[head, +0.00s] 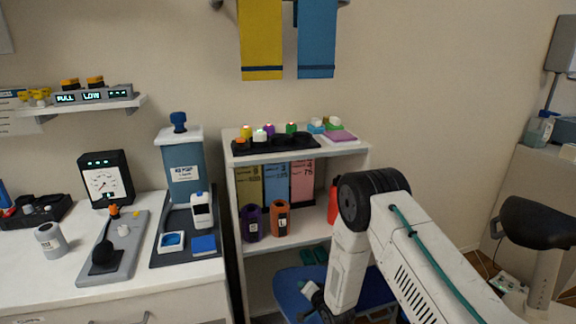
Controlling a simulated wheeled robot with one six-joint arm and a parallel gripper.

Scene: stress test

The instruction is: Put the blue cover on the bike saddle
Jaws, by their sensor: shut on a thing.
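The dark bike saddle (538,222) sits on a light post at the right edge, with no cover visible on it. A blue, rounded surface (290,288) shows low in the middle, partly behind my arm. I cannot tell whether it is the blue cover. My arm comes in from the lower right, bends at a dark joint and points down beside this surface. Its end runs to the bottom edge, so the jaws and whatever is between them are out of the picture. The saddle is well to the right of my arm's end.
A white shelf unit (364,154) holds canisters and bins behind my arm. A white counter (78,264) with devices stands at the left. Yellow (261,38) and blue (317,38) cloths hang on the wall. A cabinet (549,171) stands behind the saddle.

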